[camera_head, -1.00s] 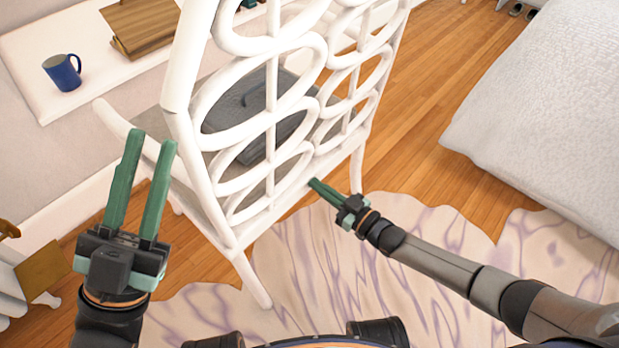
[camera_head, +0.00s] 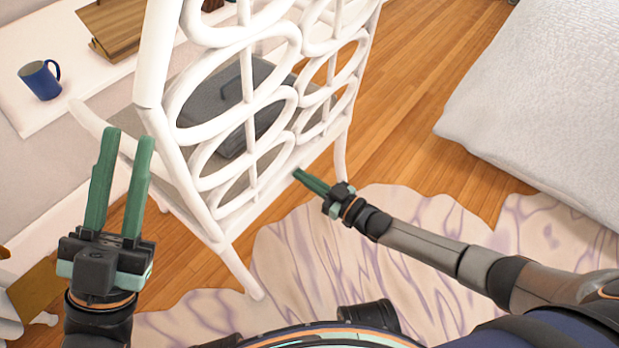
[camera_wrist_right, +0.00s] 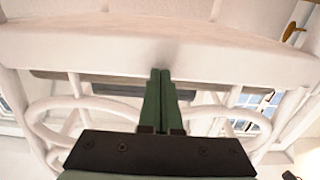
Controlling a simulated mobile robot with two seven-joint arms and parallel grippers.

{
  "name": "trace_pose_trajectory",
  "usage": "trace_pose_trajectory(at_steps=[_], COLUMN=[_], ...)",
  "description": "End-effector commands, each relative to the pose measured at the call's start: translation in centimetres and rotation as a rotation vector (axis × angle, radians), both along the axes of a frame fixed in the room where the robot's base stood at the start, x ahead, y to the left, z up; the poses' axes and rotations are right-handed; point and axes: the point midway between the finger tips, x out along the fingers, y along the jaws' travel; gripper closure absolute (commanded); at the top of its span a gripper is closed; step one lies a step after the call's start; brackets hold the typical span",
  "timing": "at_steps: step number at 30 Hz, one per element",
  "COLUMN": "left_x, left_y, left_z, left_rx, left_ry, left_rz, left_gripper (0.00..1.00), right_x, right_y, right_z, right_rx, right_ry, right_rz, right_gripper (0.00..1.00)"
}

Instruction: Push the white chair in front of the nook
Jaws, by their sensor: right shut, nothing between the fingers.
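The white chair (camera_head: 231,213) stands with its looped backrest toward me in the head view, and a dark object (camera_head: 245,118) lies on its grey seat. My right gripper (camera_head: 298,174) is shut and empty, its fingertips at the chair's lower back rail. In the right wrist view its closed fingers (camera_wrist_right: 160,80) point at the white rail (camera_wrist_right: 110,45) and look to touch or nearly touch it. My left gripper (camera_head: 122,142) is open and empty, just left of the chair's back. The nook cannot be made out for certain; a white ledge (camera_head: 75,95) lies behind the chair.
A blue mug (camera_head: 40,80) and a wooden object (camera_head: 120,30) are on the ledge. A white bed (camera_head: 540,110) is at the right. A pale patterned rug (camera_head: 300,260) lies near me. Bare wood floor (camera_head: 410,130) is open between chair and bed.

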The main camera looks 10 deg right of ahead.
Motion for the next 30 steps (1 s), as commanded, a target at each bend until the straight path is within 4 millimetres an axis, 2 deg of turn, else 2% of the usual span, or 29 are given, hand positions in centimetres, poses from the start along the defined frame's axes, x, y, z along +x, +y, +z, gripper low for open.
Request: trace_pose_trajectory(at_steps=[3,18,30], left_x=[0.0,0.0,0.0], left_y=[0.0,0.0,-0.1], left_z=[1.2,3.4,3.3], left_rx=[0.0,-0.001,0.003], left_ry=[0.0,0.0,0.004], left_rz=[0.0,-0.001,-0.003], left_gripper=[0.75,0.75,0.75], right_x=[-1.6,-7.1,-7.5], right_y=[-1.4,-5.9,-6.2], right_z=[0.2,-0.1,-0.2], right_rx=[-0.004,-0.004,-0.003], right_ry=[0.006,0.004,0.003], right_rz=[-0.002,-0.004,-0.003], right_gripper=[1.0,1.0,1.0])
